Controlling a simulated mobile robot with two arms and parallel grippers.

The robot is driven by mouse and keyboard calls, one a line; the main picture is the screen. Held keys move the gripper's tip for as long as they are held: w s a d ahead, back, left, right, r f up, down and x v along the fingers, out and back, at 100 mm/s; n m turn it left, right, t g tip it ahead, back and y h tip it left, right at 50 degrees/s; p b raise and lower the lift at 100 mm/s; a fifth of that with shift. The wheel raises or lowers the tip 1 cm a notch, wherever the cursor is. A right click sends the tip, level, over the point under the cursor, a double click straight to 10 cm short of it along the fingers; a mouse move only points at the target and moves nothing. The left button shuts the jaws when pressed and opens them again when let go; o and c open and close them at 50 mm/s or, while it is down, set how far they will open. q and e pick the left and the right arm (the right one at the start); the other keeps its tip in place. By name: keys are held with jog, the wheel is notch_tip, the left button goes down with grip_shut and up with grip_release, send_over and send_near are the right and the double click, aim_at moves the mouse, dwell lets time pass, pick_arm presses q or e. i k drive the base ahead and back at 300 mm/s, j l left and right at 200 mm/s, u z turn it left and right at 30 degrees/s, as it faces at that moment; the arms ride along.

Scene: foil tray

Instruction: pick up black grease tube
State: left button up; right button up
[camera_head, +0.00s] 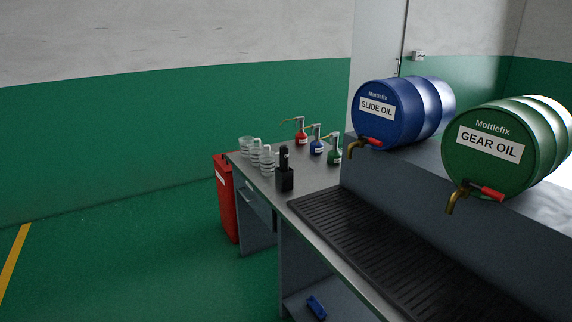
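A black upright item (284,156), which looks like the black grease tube, stands in a small black square holder (285,179) on the metal bench (312,180). It is near the bench's left front edge. Its lower part is hidden in the holder, and the dark colours make the border between the two hard to see. Neither of my grippers shows in the head view.
Clear measuring jugs (267,161) stand left of the holder. Red (301,137), blue (317,147) and green (334,155) oil cans stand behind. A black grate (385,250), blue (385,115) and green (490,150) drums are right. A red bin (226,200) stands left.

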aim_at(284, 149)
jog(key=i+z, duration=0.15)
jog(key=z, duration=0.25)
jog(key=i+j+z, duration=0.15)
jog(key=z, duration=0.2)
